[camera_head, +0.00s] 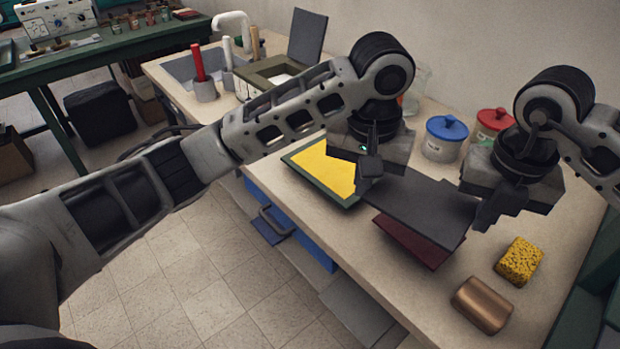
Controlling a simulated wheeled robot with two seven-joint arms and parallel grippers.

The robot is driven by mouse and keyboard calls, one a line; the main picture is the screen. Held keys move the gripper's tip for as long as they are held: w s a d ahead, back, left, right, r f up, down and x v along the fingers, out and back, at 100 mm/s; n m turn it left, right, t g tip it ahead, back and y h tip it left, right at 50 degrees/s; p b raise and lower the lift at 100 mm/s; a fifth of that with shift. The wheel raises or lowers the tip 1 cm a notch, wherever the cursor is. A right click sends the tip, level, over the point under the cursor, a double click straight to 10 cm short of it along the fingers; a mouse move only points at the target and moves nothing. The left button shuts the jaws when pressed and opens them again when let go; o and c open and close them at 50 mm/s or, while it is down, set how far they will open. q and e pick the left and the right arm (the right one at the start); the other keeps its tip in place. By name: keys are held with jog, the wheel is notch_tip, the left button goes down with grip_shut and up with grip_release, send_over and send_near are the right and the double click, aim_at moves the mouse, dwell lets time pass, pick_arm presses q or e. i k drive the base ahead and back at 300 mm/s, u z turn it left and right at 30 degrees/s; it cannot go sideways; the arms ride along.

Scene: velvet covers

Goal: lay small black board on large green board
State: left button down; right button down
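The small black board (420,207) is a flat dark rectangle above the right part of the worktop. Its left end is close to the large green board (312,178), which has a green rim and a yellow face and lies flat, partly hidden by my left arm. My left gripper (371,162) is at the black board's left end, with its fingers over the edge, and looks shut on it. My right gripper (487,212) is at the board's right end; its fingertips overlap the edge, but their grip is not clear.
A dark red board (412,243) lies partly under the black board. A yellow sponge (519,261) and a copper-coloured block (482,304) are at front right. Blue-lidded (445,139) and red-lidded (494,122) jars stand behind. A sink (190,68) and an open box (268,72) are further left.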

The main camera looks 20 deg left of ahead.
aim_at(335, 165)
jog(key=u, duration=0.45)
jog(key=k, duration=1)
jog(key=u, duration=1)
jog(key=i, duration=1.15)
jog(key=z, duration=0.75)
jog(key=i, duration=0.8)
jog(key=z, duration=0.95)
